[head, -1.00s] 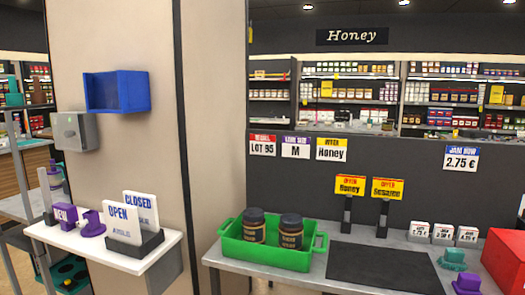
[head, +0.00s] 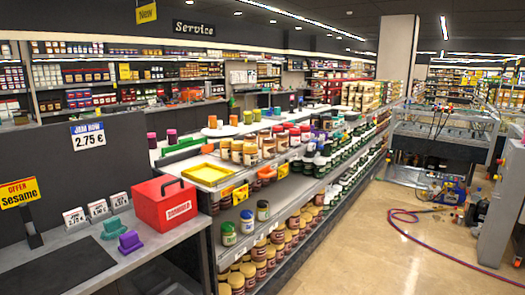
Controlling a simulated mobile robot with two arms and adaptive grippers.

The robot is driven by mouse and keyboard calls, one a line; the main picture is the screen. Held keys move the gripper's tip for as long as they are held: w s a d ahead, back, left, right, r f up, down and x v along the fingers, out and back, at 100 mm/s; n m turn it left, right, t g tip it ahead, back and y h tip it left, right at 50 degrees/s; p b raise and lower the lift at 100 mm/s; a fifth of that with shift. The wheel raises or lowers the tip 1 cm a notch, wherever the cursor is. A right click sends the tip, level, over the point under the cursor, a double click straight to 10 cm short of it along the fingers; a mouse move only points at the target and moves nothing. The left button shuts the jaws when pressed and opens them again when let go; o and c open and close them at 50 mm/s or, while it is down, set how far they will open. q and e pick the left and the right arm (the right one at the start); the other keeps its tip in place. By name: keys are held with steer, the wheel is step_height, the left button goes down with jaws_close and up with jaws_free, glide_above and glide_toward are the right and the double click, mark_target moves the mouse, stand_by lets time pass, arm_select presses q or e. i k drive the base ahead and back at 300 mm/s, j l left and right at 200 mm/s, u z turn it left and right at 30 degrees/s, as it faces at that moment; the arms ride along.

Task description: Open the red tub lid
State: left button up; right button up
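The red tub (head: 180,210) is a boxy red container on the right end of the grey counter in the head view. It has a white label with dark lettering on its front and a dark handle on top. Its lid appears closed, and the inside is hidden. Neither of my grippers shows in this view.
Teal (head: 115,228) and purple (head: 130,242) clips and small price cards (head: 98,209) sit left of the tub. A dark mat (head: 55,270) lies further left. Shelves of jars (head: 262,250) stand close on the right. Open floor (head: 370,255) lies beyond, with a red hose (head: 405,240) across it.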

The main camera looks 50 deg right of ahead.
mark_target(162, 182)
steer(key=l, duration=0.75)
steer(key=l+z, duration=0.15)
steer(key=l, duration=1.3)
steer(key=l+z, duration=0.15)
steer(key=l, duration=0.6)
steer(key=i+l, duration=0.1)
steer(key=l, duration=0.6)
steer(key=l+z, duration=0.1)
steer(key=l, duration=0.65)
steer(key=i+l+z, duration=0.1)
steer(key=l, duration=0.6)
steer(key=u, duration=1.25)
steer(key=i+l+u, duration=0.6)
steer(key=l, duration=0.2)
